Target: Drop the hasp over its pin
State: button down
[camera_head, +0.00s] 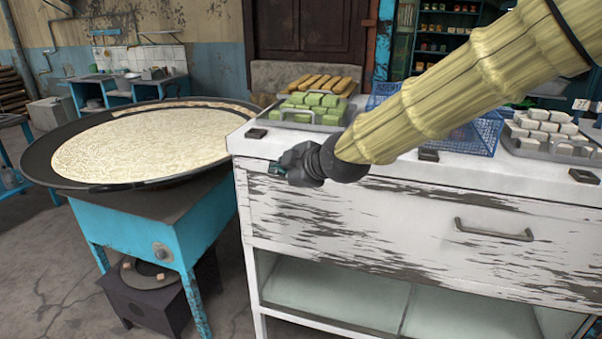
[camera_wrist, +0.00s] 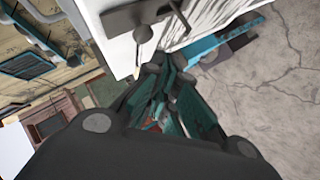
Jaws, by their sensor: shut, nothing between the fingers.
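The white cabinet (camera_head: 400,215) has a worn drawer front, and my gripper (camera_head: 276,169) is at its upper left front. In the wrist view my gripper (camera_wrist: 168,66) is shut with nothing between its fingertips. A dark metal piece (camera_wrist: 145,14), likely the hasp, shows against the white surface just beyond the fingertips. It has a rounded end, and a thin part below reaches down close to the fingertips. I cannot tell whether the fingers touch it. I cannot make out the pin for certain. In the head view my gripper and arm hide this fitting.
A wide pan (camera_head: 130,150) on a blue stand is left of the cabinet. Trays of green blocks (camera_head: 312,108) and white blocks (camera_head: 545,130), plus a blue basket (camera_head: 480,135), stand on top. A drawer handle (camera_head: 493,231) juts out at right. The floor in front is clear.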

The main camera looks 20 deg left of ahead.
jog(key=shift+w+f, duration=0.15)
jog(key=shift+f, duration=0.4)
jog(key=shift+w+f, duration=0.1)
dwell(0.4)
jog(key=s+d+b, duration=0.1)
jog(key=s+d, duration=0.7)
jog(key=s, duration=0.2)
jog(key=shift+d+b, duration=0.25)
jog(key=shift+b, duration=0.15)
